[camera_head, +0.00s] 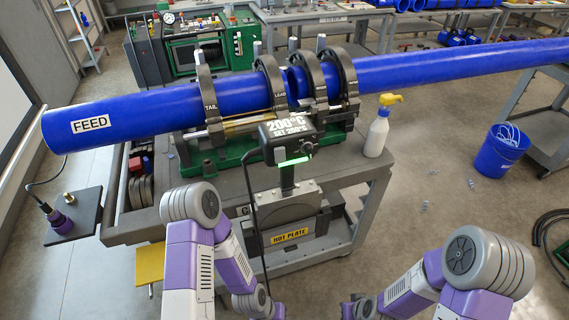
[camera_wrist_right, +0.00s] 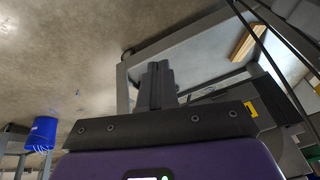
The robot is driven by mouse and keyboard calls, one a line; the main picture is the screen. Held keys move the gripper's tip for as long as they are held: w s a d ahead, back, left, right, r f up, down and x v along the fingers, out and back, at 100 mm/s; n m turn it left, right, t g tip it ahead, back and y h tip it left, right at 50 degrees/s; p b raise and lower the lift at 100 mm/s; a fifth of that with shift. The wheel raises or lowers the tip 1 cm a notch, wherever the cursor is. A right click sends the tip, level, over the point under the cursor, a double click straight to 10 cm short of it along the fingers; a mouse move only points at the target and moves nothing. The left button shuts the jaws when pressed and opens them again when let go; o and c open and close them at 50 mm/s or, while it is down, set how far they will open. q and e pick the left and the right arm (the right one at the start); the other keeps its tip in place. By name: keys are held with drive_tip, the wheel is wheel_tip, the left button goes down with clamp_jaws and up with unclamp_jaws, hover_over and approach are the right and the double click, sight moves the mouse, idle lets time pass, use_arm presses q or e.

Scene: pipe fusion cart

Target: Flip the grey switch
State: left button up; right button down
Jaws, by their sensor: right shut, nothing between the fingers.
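I cannot make out a grey switch for certain in either view. In the head view, the hot plate unit stands at the cart's front, with a black display box (camera_head: 290,138) reading 200°C, a small round knob (camera_head: 309,147) at its right side and a grey holder (camera_head: 285,213) labelled HOT PLATE below. My right gripper (camera_wrist_right: 157,70) is shut and empty in the right wrist view, in front of the grey cart frame (camera_wrist_right: 125,90). In the head view it is not clearly visible; my right arm reaches in at the lower right. My left arm shows at lower centre, its gripper out of sight.
A white spray bottle (camera_head: 377,133) stands at the cart's right end. A blue bucket (camera_head: 500,152) is on the floor. A dark cable hangs in front of the hot plate.

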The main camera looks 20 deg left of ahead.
drive_tip(key=w+a+r+n+t, duration=0.2)
drive_tip(key=w+r+n, duration=0.1)
drive_tip(key=r, duration=0.3)
drive_tip(key=w+a+r+n+t+p, duration=0.1)
drive_tip(key=w+a+r+n+t, duration=0.1)
drive_tip(key=r+n, duration=0.35)
drive_tip(key=w+a+r+n+t, duration=0.1)
drive_tip(key=w+a+r+t, duration=0.15)
drive_tip(key=r, duration=0.55)
drive_tip(key=s+a+r+n+t+y, duration=0.1)
drive_tip(key=a+r+n+y, duration=0.1)
drive_tip(key=r, duration=0.5)
drive_tip(key=s+a+r+n+t+y+p, duration=0.1)
drive_tip(key=s+a+r+n+y, duration=0.1)
drive_tip(key=a+r+n, duration=0.2)
drive_tip(key=s+a+r+n+t+y, duration=0.1)
drive_tip(key=r+n, duration=0.5)
drive_tip(key=r, duration=0.6)
drive_tip(key=shift+s+a+r+t+y+p, duration=0.15)
drive_tip(key=shift+s+a+t+y+p, duration=0.25)
drive_tip(key=shift+s+a+y, duration=0.5)
drive_tip(key=shift+w+a, duration=0.2)
